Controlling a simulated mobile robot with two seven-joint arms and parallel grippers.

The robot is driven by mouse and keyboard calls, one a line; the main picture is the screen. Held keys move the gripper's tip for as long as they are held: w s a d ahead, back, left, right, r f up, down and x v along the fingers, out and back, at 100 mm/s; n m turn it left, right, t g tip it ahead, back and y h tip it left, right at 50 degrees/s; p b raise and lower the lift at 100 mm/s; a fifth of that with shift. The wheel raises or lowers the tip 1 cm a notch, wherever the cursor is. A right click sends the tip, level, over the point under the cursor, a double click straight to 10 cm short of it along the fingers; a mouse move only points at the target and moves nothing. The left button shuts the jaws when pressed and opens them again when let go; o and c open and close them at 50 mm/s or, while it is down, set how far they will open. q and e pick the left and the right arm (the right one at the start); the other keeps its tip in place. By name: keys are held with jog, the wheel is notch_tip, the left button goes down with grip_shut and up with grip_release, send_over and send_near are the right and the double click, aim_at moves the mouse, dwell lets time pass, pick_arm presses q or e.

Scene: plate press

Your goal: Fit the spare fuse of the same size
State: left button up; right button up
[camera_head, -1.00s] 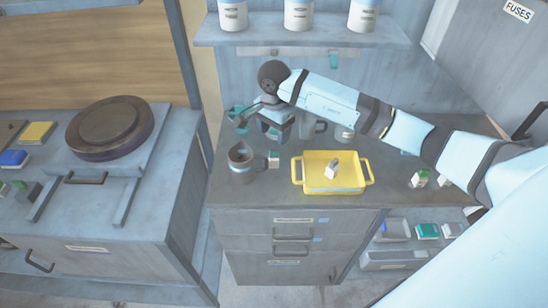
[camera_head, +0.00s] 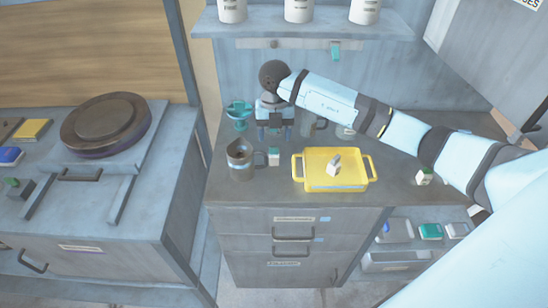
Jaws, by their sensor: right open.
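My right gripper (camera_head: 274,136) points down over the back left of the grey worktop, behind the mug, with its two fingers apart and nothing seen between them. A small grey-and-white piece (camera_head: 334,167), perhaps a fuse, stands in the yellow tray (camera_head: 300,183), to the right of and nearer than the gripper. A similar block (camera_head: 424,177) stands at the right, close to my arm. Their sizes are too small to compare. My left gripper is not in view.
A dark mug (camera_head: 240,160) and a teal cup-like thing (camera_head: 238,115) stand left of the gripper. A jar (camera_head: 345,132) is partly behind my right arm. A shelf (camera_head: 300,27) with white cans hangs above. A round press plate (camera_head: 106,125) sits on the left bench.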

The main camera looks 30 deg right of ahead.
aim_at(275, 147)
jog(key=shift+s+f+m, duration=0.1)
jog(key=shift+f+m, duration=0.3)
jog(key=shift+f, duration=0.15)
jog(key=f, duration=0.6)
jog(key=shift+s+a+f+p, duration=0.2)
jog(key=shift+s+a+p, duration=0.05)
jog(key=shift+a+p, duration=0.05)
jog(key=c, duration=1.1)
jog(key=shift+d+r, duration=0.1)
